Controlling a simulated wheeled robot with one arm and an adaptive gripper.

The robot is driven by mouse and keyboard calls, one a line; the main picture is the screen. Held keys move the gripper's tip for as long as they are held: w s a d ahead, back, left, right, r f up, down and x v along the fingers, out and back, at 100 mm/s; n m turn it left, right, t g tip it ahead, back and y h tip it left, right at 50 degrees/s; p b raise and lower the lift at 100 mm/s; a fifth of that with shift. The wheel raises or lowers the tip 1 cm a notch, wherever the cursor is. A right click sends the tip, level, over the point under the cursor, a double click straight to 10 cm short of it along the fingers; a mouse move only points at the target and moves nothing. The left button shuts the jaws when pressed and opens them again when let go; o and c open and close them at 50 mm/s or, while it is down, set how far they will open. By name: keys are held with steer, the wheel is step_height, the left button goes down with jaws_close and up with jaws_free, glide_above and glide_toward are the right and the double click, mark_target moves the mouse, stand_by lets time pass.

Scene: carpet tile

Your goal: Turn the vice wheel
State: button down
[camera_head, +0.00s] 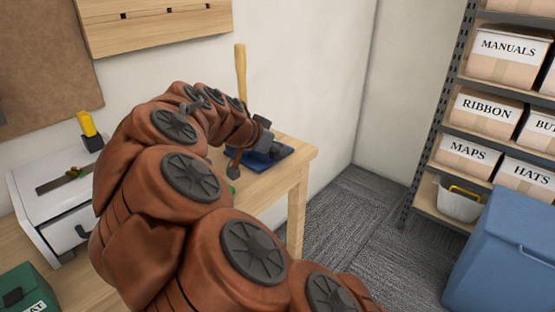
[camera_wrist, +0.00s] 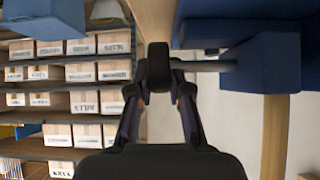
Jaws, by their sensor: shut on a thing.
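The blue vice (camera_head: 272,160) sits on the wooden bench near its right end. In the wrist view its blue body (camera_wrist: 262,65) fills the upper right, with a grey shaft (camera_wrist: 205,66) running left to a dark wheel part (camera_wrist: 158,62). My gripper (camera_wrist: 160,92) is shut on that dark part, one finger on each side. In the head view my brown arm reaches over the bench to the vice, and it hides much of the wheel and gripper.
A white drawer unit (camera_head: 45,195) and a green box (camera_head: 22,290) stand on the bench at left. An upright wooden handle (camera_head: 240,75) rises behind my arm. Shelves with labelled boxes (camera_head: 485,107) and a blue bin (camera_head: 505,250) stand right. Carpet between is clear.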

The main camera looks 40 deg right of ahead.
steer(key=shift+a+h+b, duration=0.1)
steer(key=shift+h+b, duration=0.5)
steer(key=shift+b, duration=0.2)
steer(key=c, duration=1.1)
jaws_free()
steer(key=shift+a, duration=0.1)
steer(key=v, duration=1.1)
steer(key=shift+s+a+r, duration=0.25)
steer(key=shift+r, duration=0.05)
